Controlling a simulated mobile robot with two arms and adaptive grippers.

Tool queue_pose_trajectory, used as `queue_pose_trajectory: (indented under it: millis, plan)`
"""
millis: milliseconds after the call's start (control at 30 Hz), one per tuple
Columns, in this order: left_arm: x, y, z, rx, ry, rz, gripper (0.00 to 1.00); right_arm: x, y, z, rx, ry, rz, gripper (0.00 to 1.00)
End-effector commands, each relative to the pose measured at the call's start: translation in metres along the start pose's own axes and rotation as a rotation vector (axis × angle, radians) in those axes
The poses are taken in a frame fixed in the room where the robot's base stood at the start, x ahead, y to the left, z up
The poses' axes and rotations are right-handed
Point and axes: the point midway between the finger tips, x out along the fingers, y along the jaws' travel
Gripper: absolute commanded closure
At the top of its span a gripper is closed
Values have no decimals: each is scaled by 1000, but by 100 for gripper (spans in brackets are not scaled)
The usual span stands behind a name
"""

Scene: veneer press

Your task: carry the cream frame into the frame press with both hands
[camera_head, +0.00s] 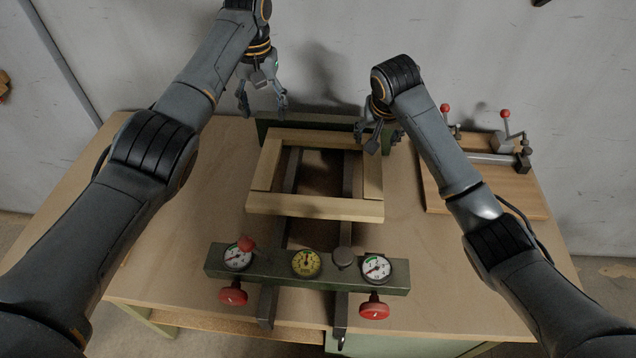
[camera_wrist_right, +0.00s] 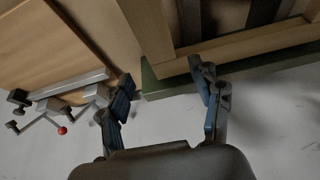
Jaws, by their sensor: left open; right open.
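The cream frame (camera_head: 315,207) lies flat on the rails of the frame press (camera_head: 206,262), between its gauge bar in front and its green back bar. Its far right corner also shows in the right wrist view (camera_wrist_right: 235,45). My left gripper (camera_head: 262,106) is open and empty, above and behind the frame's far left corner. My right gripper (camera_head: 377,140) is open beside the frame's far right corner, partly hidden by its own wrist. In the right wrist view, its fingers (camera_wrist_right: 163,100) are spread with nothing between them; one fingertip appears close to the frame's edge.
The press bar carries dials and red knobs (camera_head: 374,306). A wooden board (camera_head: 500,190) with metal clamps and red-tipped levers stands at the right of the table (camera_head: 190,240). A grey wall rises close behind the table. The table left of the frame is clear.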

Motion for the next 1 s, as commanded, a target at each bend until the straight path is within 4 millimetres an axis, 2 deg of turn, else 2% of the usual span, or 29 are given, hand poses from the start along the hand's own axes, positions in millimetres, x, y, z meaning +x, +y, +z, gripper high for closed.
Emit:
queue_pose_trajectory:
  millis: [100, 333, 1000]
  plan:
    - [0, 0, 0, 0, 0, 0, 35, -25, 0, -1, 0, 4, -2, 35]
    - [1, 0, 0, 0, 0, 0, 35, -51, 0, 0, 0, 0, -1, 35]
    - [1, 0, 0, 0, 0, 0, 35, -55, 0, 0, 0, -1, -1, 35]
